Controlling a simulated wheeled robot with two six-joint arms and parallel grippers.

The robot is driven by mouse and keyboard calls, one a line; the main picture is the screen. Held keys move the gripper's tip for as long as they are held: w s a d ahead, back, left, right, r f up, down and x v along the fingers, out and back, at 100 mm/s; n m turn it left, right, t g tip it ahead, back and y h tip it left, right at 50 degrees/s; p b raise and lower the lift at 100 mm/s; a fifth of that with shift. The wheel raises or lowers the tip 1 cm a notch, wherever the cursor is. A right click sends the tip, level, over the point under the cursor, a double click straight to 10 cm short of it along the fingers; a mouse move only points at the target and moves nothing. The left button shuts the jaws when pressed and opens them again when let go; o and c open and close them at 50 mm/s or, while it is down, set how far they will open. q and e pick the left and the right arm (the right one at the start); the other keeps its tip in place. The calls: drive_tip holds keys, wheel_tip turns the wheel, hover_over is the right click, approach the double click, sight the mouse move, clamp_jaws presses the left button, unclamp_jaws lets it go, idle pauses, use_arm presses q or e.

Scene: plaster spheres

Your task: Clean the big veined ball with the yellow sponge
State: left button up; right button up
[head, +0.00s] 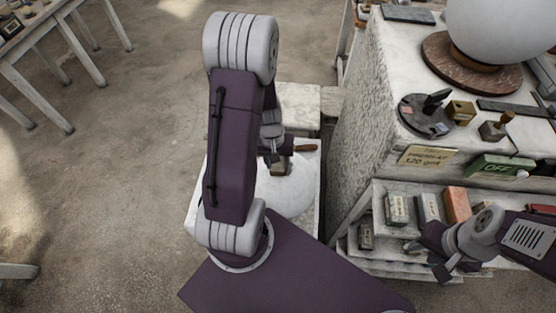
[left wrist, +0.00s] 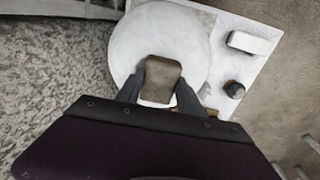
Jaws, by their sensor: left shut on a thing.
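A big pale ball (head: 291,194) sits low on a white stand beside the bench; faint grey marks show on it in the left wrist view (left wrist: 160,35). My left gripper (head: 272,160) is over the ball, partly hidden by my arm. In the left wrist view its fingers (left wrist: 160,90) are shut on a brownish-grey block, seemingly the sponge (left wrist: 163,75), with a pale lower edge. It looks more brown than yellow. The sponge is over the ball's surface; I cannot tell whether they touch. My right gripper (head: 435,258) is empty, fingers apart, before the low shelves.
Another large white ball (head: 500,25) stands on a round brown base (head: 440,58) on the bench. A white block (left wrist: 252,43) and a dark round thing (left wrist: 234,89) lie on the stand beside the ball. Shelves (head: 378,205) hold several boxes.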

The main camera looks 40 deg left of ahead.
use_arm(q)
drive_tip(key=shift+f, duration=0.15)
drive_tip(key=shift+w+a+p, duration=0.35)
drive_tip(key=shift+w, duration=0.35)
drive_tip(key=shift+w+a, duration=0.2)
drive_tip(key=shift+w, duration=0.1)
drive_tip(key=shift+w+a, duration=0.25)
drive_tip(key=shift+w, duration=0.25)
drive_tip(key=shift+w+a+f+p, duration=0.2)
drive_tip(key=shift+w+p, duration=0.1)
drive_tip(key=shift+w, duration=0.05)
drive_tip(key=shift+r, duration=0.1)
